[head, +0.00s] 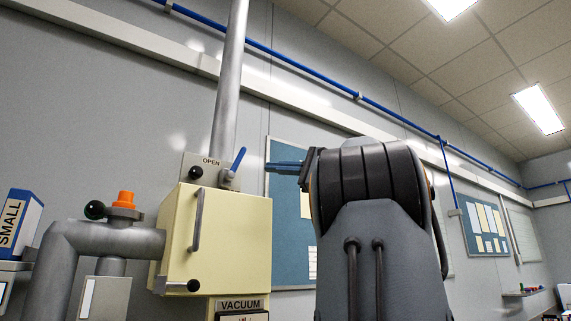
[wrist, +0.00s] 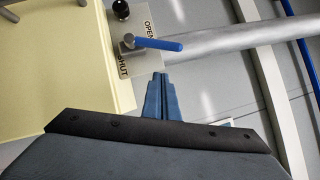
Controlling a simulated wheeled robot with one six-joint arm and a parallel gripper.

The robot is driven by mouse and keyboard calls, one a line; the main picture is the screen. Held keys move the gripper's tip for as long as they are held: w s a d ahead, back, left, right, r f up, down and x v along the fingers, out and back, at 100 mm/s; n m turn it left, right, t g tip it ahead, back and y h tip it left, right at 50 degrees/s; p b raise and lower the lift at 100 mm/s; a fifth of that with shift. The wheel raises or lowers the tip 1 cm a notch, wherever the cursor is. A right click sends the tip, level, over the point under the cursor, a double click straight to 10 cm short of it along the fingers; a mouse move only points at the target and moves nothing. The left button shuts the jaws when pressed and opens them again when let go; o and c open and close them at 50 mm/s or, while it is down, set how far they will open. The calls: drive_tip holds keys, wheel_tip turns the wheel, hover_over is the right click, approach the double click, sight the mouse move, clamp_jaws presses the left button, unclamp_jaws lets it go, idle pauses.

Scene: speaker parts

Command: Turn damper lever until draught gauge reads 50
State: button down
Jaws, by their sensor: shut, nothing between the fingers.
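The damper lever (head: 238,159) has a blue handle and sits on a plate (head: 205,160) marked OPEN, at the foot of a grey pipe. In the head view its handle tilts up and right. In the wrist view the lever (wrist: 158,44) points right from its pivot, between the words OPEN and SHUT. My gripper (head: 268,167) is shut and empty, to the right of the lever in the head view. In the wrist view my gripper (wrist: 160,76) lies just below the handle, apart from it in the picture. No draught gauge reading can be made out.
A cream cabinet (head: 230,240) with a bar handle stands below the plate. A VACUUM label (head: 240,304) is at its lower edge. A black knob (head: 195,173) sits beside the lever. A grey pipe (head: 229,80) rises behind. A blue notice board (head: 290,230) hangs on the wall.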

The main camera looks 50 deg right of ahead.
sight(237, 162)
drive_tip(key=w+a+r+p, duration=0.2)
drive_tip(key=w+a+p, duration=0.1)
drive_tip(key=w+a, duration=0.1)
drive_tip(key=shift+w+a, duration=0.25)
drive_tip(key=shift+w, duration=0.15)
drive_tip(key=shift+w+a+r, duration=0.25)
drive_tip(key=shift+a+r, duration=0.2)
drive_tip(key=shift+a, duration=0.15)
